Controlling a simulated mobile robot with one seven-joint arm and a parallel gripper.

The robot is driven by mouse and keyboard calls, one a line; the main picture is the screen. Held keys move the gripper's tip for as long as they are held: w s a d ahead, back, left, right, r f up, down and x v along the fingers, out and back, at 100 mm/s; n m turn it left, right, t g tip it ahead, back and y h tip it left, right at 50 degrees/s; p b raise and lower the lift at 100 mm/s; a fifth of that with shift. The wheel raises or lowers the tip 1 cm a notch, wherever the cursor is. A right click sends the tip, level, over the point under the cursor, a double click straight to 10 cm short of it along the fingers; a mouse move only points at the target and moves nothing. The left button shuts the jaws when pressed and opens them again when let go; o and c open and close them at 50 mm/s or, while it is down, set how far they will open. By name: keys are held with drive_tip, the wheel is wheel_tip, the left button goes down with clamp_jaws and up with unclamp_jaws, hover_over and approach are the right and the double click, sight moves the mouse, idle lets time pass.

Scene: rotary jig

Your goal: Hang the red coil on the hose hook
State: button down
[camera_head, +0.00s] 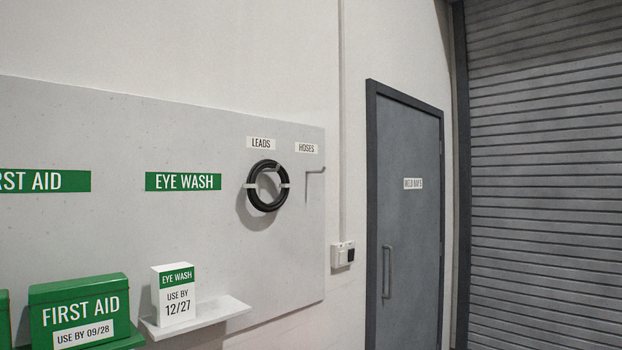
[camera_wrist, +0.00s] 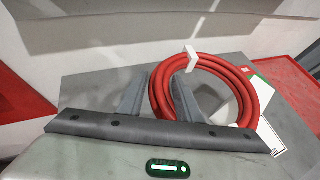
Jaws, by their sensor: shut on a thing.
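The red coil (camera_wrist: 222,68) is a ring of several turns with a white band, seen in the wrist view. My gripper (camera_wrist: 157,90) is shut on the coil's left side, one finger outside the ring and the other within it. The coil and my gripper do not show in the head view. The hose hook (camera_head: 316,171) is a thin grey bent rod on the wall board, under the HOSES label (camera_head: 306,148). It holds nothing.
A black coil (camera_head: 252,196) hangs left of the hose hook, under the LEADS label (camera_head: 261,143). An eye wash box (camera_head: 177,304) stands on a small shelf (camera_head: 218,311) at lower left, beside a green first aid box (camera_head: 80,300). A grey door (camera_head: 410,240) is to the right.

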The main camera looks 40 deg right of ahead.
drive_tip(key=shift+r, duration=0.1)
drive_tip(key=s+d+r+n+y+p, duration=0.1)
drive_tip(key=s+d+r+p, duration=0.6)
drive_tip(key=s+d+r, duration=0.5)
drive_tip(key=shift+s+d, duration=0.65)
drive_tip(key=shift+s, duration=0.25)
drive_tip(key=shift+m+h, duration=0.5)
drive_tip(key=shift+h, duration=0.1)
drive_tip(key=w+a+f+b, duration=0.2)
drive_tip(key=w+a+f, duration=0.2)
drive_tip(key=w+a+f+b, duration=0.2)
drive_tip(key=w+a+f, duration=0.2)
drive_tip(key=w, duration=0.1)
drive_tip(key=w+a+f+b, duration=0.3)
drive_tip(key=w+a+f, duration=0.1)
drive_tip(key=shift+w+a, duration=0.35)
drive_tip(key=shift+a, duration=0.05)
drive_tip(key=shift+w+a, duration=0.15)
drive_tip(key=shift+a, duration=0.15)
